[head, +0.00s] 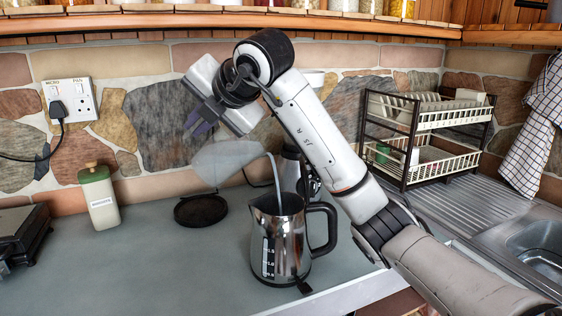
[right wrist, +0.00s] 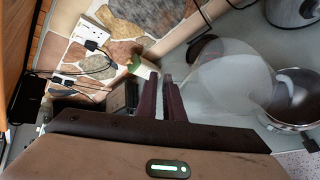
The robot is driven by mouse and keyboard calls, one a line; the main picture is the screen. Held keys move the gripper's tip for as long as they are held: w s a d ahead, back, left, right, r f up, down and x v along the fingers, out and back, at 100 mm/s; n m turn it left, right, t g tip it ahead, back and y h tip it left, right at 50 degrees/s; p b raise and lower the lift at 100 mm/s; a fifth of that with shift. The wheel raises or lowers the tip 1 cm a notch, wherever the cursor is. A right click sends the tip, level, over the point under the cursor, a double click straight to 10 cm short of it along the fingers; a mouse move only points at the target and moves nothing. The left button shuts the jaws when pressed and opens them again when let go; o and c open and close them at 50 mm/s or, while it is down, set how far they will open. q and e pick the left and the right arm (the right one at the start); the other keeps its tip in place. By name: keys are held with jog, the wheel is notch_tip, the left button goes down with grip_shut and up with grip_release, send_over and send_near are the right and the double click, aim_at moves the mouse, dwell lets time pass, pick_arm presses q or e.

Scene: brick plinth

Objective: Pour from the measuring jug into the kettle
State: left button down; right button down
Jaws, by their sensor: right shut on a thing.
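The translucent measuring jug (head: 228,160) is tilted over toward the kettle, up in the air at the kettle's left. A pale stream runs from its lip down into the open top of the steel kettle (head: 285,243), which stands upright on the counter with its black handle to the right. My right gripper (head: 203,128) is shut on the jug, behind and above it; the exact grip is partly hidden. In the right wrist view the dark fingers (right wrist: 164,90) meet the jug (right wrist: 232,75), with the kettle (right wrist: 298,98) at the right edge. My left gripper is not in view.
A round black base (head: 201,211) lies behind the kettle's left. A dish rack (head: 425,135) and sink (head: 540,245) are right. The left-centre counter is clear.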

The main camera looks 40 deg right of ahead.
jog(key=shift+s+d+r+m+y, duration=0.1)
jog(key=shift+d+r+m+y, duration=0.1)
jog(key=shift+r, duration=0.15)
jog(key=shift+s+d+r+m+y, duration=0.1)
jog(key=shift+r+y, duration=0.1)
jog(key=shift+r, duration=0.15)
dwell(0.3)
jog(key=shift+s+d+r+m+t+y, duration=0.25)
jog(key=shift+d+r+t, duration=0.15)
jog(key=shift+r, duration=0.15)
jog(key=shift+s+d+r+m+t+y, duration=0.1)
jog(key=shift+d+r+m+t+y, duration=0.2)
jog(key=shift+r, duration=0.2)
dwell(1.0)
jog(key=shift+s+d+r+m+t+y, duration=0.2)
jog(key=shift+d+r+m+t+y, duration=0.05)
jog(key=shift+d+r+t, duration=0.2)
dwell(0.5)
jog(key=shift+s+d+r+b, duration=0.15)
jog(key=shift+d+b, duration=0.15)
jog(key=shift+b, duration=0.15)
jog(key=shift+s+d+r, duration=0.1)
jog(key=shift+d, duration=0.15)
jog(key=shift+s+d+r+m+t+y+b, duration=0.2)
jog(key=shift+s+d+r+m+t+b, duration=0.1)
jog(key=shift+d+b, duration=0.25)
jog(key=shift+s+d+r+m+t+y+b, duration=0.15)
jog(key=shift+s+d+m+y+b, duration=0.1)
jog(key=shift+d+b, duration=0.3)
jog(key=shift+d+r, duration=0.1)
